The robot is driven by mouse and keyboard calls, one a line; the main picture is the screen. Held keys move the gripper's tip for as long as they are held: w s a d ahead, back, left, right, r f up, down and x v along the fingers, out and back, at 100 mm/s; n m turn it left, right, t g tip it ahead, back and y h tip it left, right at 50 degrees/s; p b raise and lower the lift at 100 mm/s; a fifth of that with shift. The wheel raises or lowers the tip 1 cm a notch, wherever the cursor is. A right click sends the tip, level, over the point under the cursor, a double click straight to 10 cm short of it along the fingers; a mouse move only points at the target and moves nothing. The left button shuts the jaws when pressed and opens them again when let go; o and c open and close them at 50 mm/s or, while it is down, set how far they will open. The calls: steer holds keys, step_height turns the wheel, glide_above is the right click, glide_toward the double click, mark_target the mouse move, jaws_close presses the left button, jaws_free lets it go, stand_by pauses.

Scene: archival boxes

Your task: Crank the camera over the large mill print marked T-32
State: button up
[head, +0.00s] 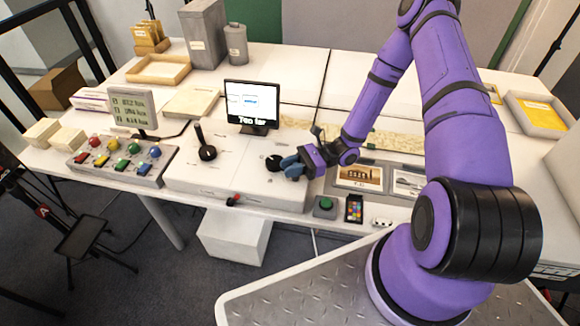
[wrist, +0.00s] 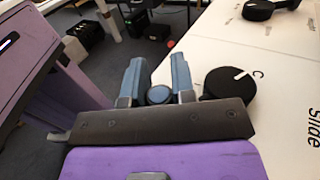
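My gripper (head: 291,167) is at the right end of a white control box (head: 235,177), beside a black round knob (head: 273,162). In the wrist view, my gripper (wrist: 157,75) has its two blue fingers apart, with a dark round part (wrist: 158,95) between them; I cannot tell whether they touch it. The knob with its white mark (wrist: 230,82) lies just right of the fingers. A framed print of a building (head: 358,177) lies right of my gripper, beside another framed print (head: 408,183); no T-32 marking is legible. A monitor (head: 252,107) reads "Too far".
A black lever (head: 205,146) stands on the control box, and a red-and-black part (head: 233,200) sits at its front edge. Left is a panel of coloured knobs (head: 120,160) with a small text screen (head: 133,107). A green button (head: 325,204) and colour card (head: 354,209) lie near the front edge.

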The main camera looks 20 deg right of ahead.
steer(key=shift+d+g, duration=0.1)
steer(key=shift+g, duration=0.3)
jaws_close()
steer(key=d+n+g, duration=0.1)
steer(key=g, duration=0.1)
steer(key=w+d+n+g, duration=0.1)
steer(key=n+g, duration=0.1)
steer(key=shift+w+n+g+h, duration=0.1)
steer(key=shift+n+g+h, duration=0.2)
steer(key=shift+g+h, duration=0.1)
steer(key=n+g, duration=0.1)
steer(key=w+d+n+g+h, duration=0.1)
steer(key=g, duration=0.1)
steer(key=d+n+g+h, duration=0.1)
steer(key=g, duration=0.1)
steer(key=shift+w+n, duration=0.3)
steer(key=w+n+g+h, duration=0.1)
steer(key=g+h, duration=0.1)
steer(key=w+d+n+g+h, duration=0.1)
steer(key=n+g+h, duration=0.1)
steer(key=shift+w+d+n+g+h, duration=0.1)
steer(key=shift+w+n+g+h, duration=0.35)
steer(key=shift+n+h, duration=0.35)
steer(key=shift+w+d+n+g+h, duration=0.15)
steer(key=shift+w+n+g+h, duration=0.3)
steer(key=shift+h, duration=0.55)
steer(key=shift+w+d+n+g+h, duration=0.1)
steer(key=shift+w+n+g+h, duration=0.3)
steer(key=shift+n+h, duration=0.5)
